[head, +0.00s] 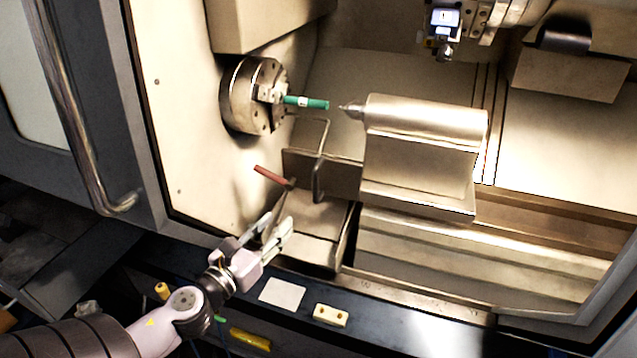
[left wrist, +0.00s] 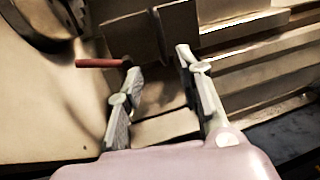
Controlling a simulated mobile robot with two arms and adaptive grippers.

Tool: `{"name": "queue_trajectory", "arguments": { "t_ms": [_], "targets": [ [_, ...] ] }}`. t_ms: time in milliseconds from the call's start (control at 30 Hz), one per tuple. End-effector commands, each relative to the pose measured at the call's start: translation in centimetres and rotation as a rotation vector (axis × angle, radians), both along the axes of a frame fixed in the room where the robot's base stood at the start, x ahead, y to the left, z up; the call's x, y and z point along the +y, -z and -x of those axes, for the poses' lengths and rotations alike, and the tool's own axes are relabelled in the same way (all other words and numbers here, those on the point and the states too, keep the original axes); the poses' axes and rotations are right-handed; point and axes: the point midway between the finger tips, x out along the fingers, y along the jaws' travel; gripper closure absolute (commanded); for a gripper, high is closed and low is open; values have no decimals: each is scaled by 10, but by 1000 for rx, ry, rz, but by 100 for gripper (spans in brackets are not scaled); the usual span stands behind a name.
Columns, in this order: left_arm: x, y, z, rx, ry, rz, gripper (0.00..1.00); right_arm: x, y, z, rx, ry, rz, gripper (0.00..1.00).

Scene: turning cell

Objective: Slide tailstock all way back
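The tailstock (head: 425,125) is a pale metal block with a horizontal barrel, right of the chuck (head: 250,97). Its pointed center (head: 350,109) faces a green cylindrical piece (head: 305,102) held in the chuck, with a small gap between them. My left gripper (head: 290,205) is low and left of the tailstock, apart from it, at the front of the machine opening. In the left wrist view its fingers (left wrist: 158,62) are spread with nothing between them. The tailstock cannot be made out in the left wrist view. My right gripper does not show.
A reddish bar (head: 270,175) lies close to one left fingertip and also shows in the left wrist view (left wrist: 100,63). A box-like tray (head: 318,222) with an upright bent handle (head: 318,180) stands below the chuck. A tool turret (head: 445,25) hangs at the upper right.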

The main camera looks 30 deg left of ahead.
Motion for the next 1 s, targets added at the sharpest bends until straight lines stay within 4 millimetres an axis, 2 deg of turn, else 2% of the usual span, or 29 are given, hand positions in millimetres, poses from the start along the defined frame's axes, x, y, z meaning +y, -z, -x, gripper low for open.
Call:
{"name": "queue_trajectory", "arguments": {
  "t_ms": [267, 1000],
  "targets": [
    [2, -2, -37, -1, -1, 5, 67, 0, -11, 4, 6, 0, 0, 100],
    [7, -1, -150, 1, -3, 7, 67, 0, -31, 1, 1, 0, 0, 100]
  ]
}}
